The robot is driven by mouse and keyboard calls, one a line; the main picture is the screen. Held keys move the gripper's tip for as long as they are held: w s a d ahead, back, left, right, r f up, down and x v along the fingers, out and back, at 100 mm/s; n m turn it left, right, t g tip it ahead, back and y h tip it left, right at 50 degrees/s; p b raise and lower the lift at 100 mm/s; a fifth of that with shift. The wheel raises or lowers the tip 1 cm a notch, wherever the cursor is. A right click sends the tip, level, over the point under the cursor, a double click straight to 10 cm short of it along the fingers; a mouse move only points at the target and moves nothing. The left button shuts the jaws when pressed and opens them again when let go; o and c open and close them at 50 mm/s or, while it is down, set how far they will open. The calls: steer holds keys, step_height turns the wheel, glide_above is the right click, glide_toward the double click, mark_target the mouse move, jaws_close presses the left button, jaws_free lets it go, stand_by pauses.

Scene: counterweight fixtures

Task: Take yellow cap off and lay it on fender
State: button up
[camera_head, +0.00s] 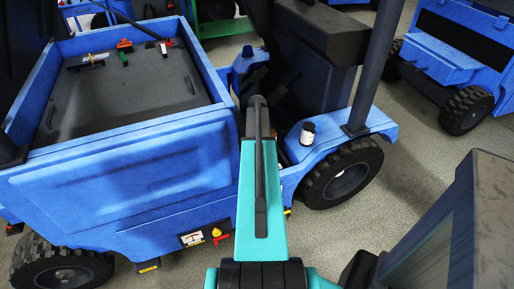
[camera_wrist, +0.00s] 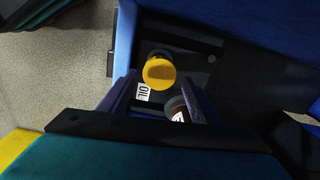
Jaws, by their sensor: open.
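The yellow cap (camera_wrist: 158,71) is round and sits in a dark recess with blue edges in the wrist view. A white label reading OIL (camera_wrist: 143,92) is beside it. My gripper (camera_wrist: 159,80) is open, its two dark fingers pointing toward the cap from either side. Nothing is held, and I cannot tell how far the fingertips are from the cap. In the head view the blue fender (camera_head: 377,121) is over the wheel, right of my arm. The oil cap and my gripper cannot be made out there.
A dark post (camera_head: 371,75) rises from the fender.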

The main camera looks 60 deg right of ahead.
steer(key=shift+f+b, duration=0.6)
steer(key=shift+f, duration=1.15)
steer(key=c, duration=1)
steer(key=n+p, duration=0.1)
steer(key=n, duration=0.5)
steer(key=shift+r+n, duration=0.1)
steer(key=shift+n, duration=0.2)
steer(key=shift+n+p, duration=0.45)
steer(key=shift+n, duration=3.15)
